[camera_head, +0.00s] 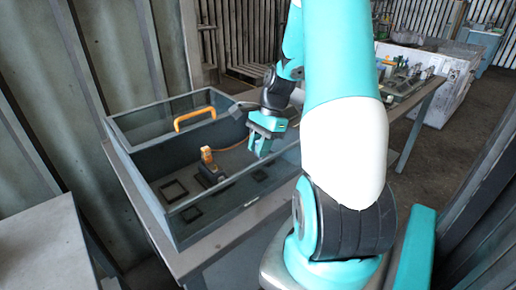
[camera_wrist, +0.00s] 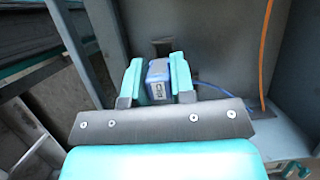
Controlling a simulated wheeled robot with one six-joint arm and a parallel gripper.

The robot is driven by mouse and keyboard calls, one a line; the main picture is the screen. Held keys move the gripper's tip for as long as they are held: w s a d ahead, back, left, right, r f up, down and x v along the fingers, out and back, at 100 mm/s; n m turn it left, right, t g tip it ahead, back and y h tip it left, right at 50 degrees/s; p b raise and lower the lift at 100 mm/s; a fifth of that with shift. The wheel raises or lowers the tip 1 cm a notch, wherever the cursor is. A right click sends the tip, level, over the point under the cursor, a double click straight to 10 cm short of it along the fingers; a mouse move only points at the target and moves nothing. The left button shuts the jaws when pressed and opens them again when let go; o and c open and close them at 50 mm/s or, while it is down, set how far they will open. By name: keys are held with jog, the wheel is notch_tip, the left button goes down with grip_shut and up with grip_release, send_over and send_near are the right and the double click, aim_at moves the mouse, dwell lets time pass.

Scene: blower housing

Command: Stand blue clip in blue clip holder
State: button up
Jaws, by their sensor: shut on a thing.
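My gripper (camera_head: 263,141) is inside the grey box, over its right part in the head view. In the wrist view its teal fingers (camera_wrist: 156,68) are shut on the blue clip (camera_wrist: 158,83), one on each side. The clip has a small pale label, and a thin blue cable (camera_wrist: 208,86) runs from it to the right. In the head view I cannot make out the clip. A dark square holder (camera_wrist: 162,46) shows just beyond the clip in the wrist view, apart from it in the picture. I cannot tell whether it is the blue clip holder.
The box has upright walls (camera_head: 150,195) around the work area. An orange clip (camera_head: 207,155) stands in a dark holder (camera_head: 211,176). Dark square frames (camera_head: 173,191) lie on the floor nearby. An orange handle (camera_head: 194,118) and an orange cable (camera_wrist: 265,50) are also present.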

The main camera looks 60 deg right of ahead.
jog(key=shift+f+b, duration=2.8)
jog(key=shift+b, duration=0.1)
jog(key=shift+f+p, duration=0.3)
jog(key=shift+p, duration=0.3)
jog(key=shift+f, duration=0.45)
jog(key=o, duration=0.8)
jog(key=shift+r, duration=0.1)
jog(key=p+v, duration=0.1)
jog(key=v, duration=1.6)
jog(key=shift+s+d+r+p, duration=0.1)
jog(key=shift+d+p, duration=0.05)
jog(key=shift+p, duration=0.25)
